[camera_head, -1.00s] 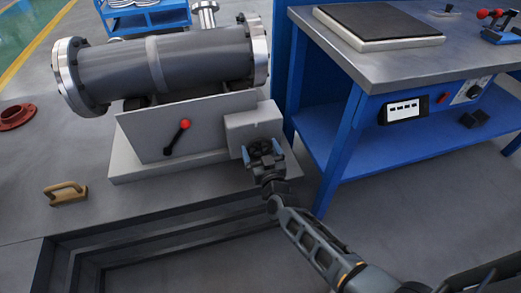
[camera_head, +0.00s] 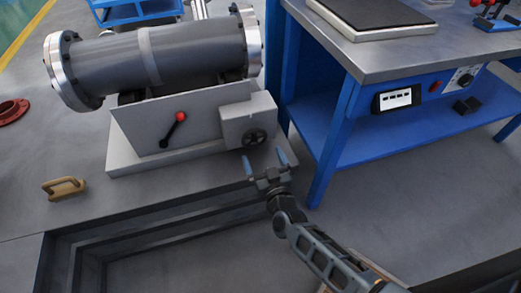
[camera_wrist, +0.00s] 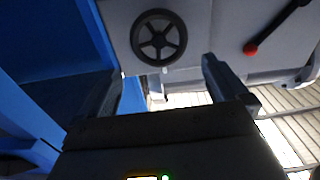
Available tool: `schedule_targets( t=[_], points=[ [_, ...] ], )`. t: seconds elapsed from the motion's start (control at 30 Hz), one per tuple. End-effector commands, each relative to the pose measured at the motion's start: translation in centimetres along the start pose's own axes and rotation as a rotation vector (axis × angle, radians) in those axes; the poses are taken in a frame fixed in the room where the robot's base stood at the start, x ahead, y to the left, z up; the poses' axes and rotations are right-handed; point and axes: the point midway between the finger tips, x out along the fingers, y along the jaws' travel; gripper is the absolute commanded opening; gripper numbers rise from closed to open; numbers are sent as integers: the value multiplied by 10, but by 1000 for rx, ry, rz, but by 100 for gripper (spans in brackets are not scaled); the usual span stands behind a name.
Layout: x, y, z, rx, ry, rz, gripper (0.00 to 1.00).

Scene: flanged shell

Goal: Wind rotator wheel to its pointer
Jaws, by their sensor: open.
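The rotator wheel (camera_head: 255,137) is a small dark spoked handwheel on the front of the grey box at the right end of the rotator base. It also shows in the wrist view (camera_wrist: 158,37), upper middle, with its spokes clear.
A red-knobbed lever (camera_head: 174,129) is on the sloped panel left of the wheel. A flanged grey shell (camera_head: 190,55) lies on top. A blue workbench (camera_head: 330,150) stands close on the right. A recessed step is in front.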

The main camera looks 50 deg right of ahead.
Motion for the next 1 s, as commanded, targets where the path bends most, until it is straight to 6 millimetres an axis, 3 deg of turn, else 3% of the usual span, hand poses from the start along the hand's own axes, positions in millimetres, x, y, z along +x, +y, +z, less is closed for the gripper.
schedule_targets(
  t=[0.4,0.63,1.0],
  points=[
    [-2,1,3,17,1,2,100],
    [6,2,14,208,2,3,100],
    [22,1,8,378,4,1,100]
  ],
)
